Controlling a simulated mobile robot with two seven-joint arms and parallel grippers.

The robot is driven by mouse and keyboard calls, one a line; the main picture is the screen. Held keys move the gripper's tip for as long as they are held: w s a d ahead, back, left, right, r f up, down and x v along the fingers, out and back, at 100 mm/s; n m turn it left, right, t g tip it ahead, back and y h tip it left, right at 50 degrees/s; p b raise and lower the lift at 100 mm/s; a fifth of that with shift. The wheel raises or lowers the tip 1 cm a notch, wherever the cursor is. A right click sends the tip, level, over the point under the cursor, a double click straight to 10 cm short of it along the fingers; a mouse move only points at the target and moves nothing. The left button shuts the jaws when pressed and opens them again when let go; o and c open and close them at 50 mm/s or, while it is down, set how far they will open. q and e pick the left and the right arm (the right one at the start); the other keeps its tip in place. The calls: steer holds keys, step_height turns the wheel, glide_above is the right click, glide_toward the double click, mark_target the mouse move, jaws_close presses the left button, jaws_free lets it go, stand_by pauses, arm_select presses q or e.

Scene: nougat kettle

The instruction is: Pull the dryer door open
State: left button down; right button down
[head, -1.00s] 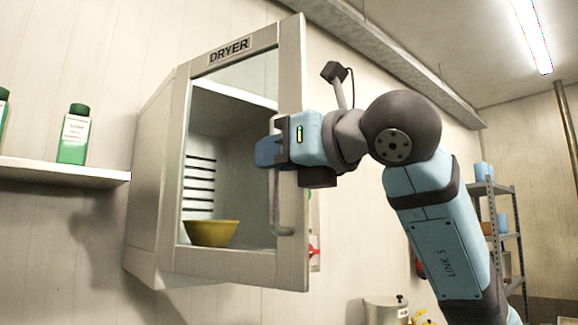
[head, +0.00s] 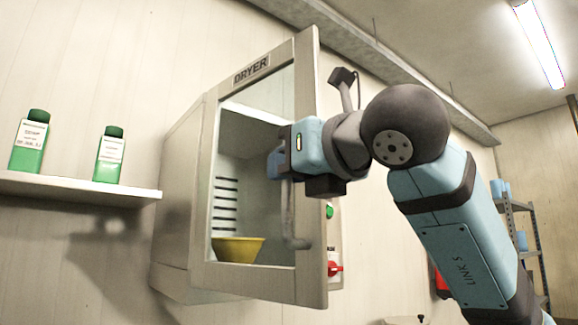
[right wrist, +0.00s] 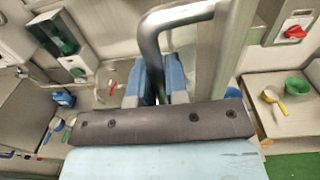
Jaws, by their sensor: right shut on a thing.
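The dryer (head: 180,200) is a pale wall cabinet with a "DRYER" label, left of centre in the head view. Its door (head: 312,180) has a pale frame around a large clear pane. I cannot tell for sure whether it stands slightly ajar. A grey bar handle (head: 290,215) runs down the door's right side; it also shows in the right wrist view (right wrist: 150,45). My right gripper (head: 275,163) is shut on the handle's upper part, with its blue fingertips (right wrist: 160,85) on either side of the bar. My left gripper is not in view.
A yellow bowl (head: 238,249) sits inside the dryer. A wall shelf (head: 70,188) with two green bottles (head: 110,155) is at the left. A red knob (head: 334,268) is right of the door. A rack (head: 520,207) stands at the far right.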

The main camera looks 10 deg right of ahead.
steer(key=shift+r, duration=0.1)
steer(key=c, duration=1.2)
jaws_free()
steer(key=shift+o, duration=0.2)
steer(key=b+v, duration=0.2)
steer(key=v, duration=1.1)
steer(key=shift+s+d, duration=0.2)
steer(key=shift+s, duration=0.15)
